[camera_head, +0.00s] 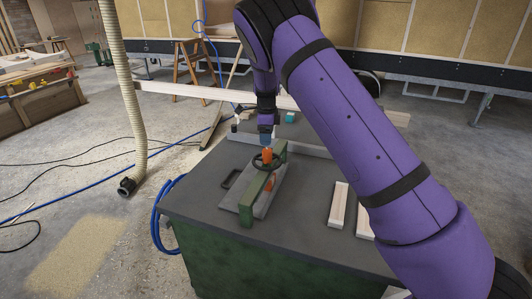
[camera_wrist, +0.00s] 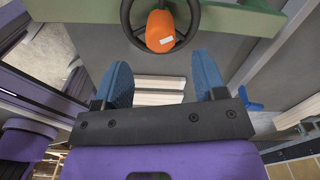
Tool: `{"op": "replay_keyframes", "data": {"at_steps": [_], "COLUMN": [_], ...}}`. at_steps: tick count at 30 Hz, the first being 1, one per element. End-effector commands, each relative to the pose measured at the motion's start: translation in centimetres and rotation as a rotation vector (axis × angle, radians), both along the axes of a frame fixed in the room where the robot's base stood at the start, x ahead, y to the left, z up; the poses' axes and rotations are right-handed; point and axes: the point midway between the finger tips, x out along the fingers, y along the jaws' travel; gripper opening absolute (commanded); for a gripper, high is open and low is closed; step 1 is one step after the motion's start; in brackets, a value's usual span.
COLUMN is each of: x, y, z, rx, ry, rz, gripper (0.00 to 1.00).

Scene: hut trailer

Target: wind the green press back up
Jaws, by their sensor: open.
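The green press (camera_head: 252,203) stands on the dark bench top, a green bar on a grey plate. Its black handwheel (camera_head: 257,163) sits on top, with an orange knob (camera_head: 267,155) standing up from it. Another orange part (camera_head: 270,183) shows under the green bar. My gripper (camera_head: 265,140) points down just above the knob. In the wrist view my gripper (camera_wrist: 163,78) is open, its two blue pads apart with nothing between them. The orange knob (camera_wrist: 160,32) and handwheel rim (camera_wrist: 126,18) lie beyond the pads, toward the picture's top. Contact cannot be told.
The bench (camera_head: 330,246) carries two pale wood strips (camera_head: 338,205) to the right and a black handle-shaped piece (camera_head: 230,179) left of the press. A blue hose (camera_head: 157,218) hangs at its left side. A ribbed duct (camera_head: 128,110) hangs farther left, over open floor.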

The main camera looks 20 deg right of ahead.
Motion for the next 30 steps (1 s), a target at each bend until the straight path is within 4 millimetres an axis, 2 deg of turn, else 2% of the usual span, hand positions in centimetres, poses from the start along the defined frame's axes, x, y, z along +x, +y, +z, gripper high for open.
{"op": "replay_keyframes", "data": {"at_steps": [1,6,12,18,25,26,30], "x": [-0.1,0.0,0.0,0.0,0.0,0.0,0.0], "y": [0.0,-0.1,0.0,0.0,0.0,0.0,0.0], "z": [-1.1,-4.0,-6.4,-7.4,-7.4,-7.4,-7.4], "rx": [0.000,0.000,0.000,0.000,0.001,0.001,0.001], "ry": [0.004,0.002,0.001,0.000,0.000,0.000,0.000], "rz": [-0.001,-0.001,0.001,0.001,0.001,0.001,0.001], "gripper": [0.65,0.65,0.65,0.65,0.65,0.62,0.30]}}
